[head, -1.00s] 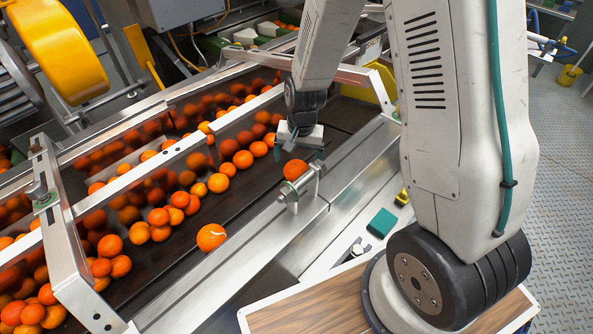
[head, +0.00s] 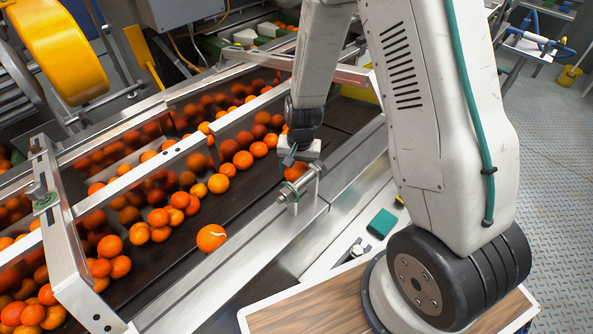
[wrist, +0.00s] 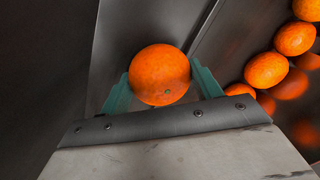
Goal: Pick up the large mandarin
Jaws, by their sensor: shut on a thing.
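The large mandarin (wrist: 160,72) is a round orange fruit seen in the wrist view between the two green fingers of my gripper (wrist: 160,80). The fingers are shut on its left and right sides, and its green stem spot faces the camera. In the head view the same mandarin (head: 295,173) sits at the metal rail beside a small roller bracket. My gripper (head: 297,168) is right above and around it, hiding part of the fruit. I cannot tell whether the fruit still touches the rail.
Another mandarin with a pale mark (head: 211,238) lies by the rail on the dark belt (head: 200,222). Many oranges run along the belt behind. A metal roller (head: 300,185) stands close to my gripper. A green block (head: 382,223) lies on the right ledge.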

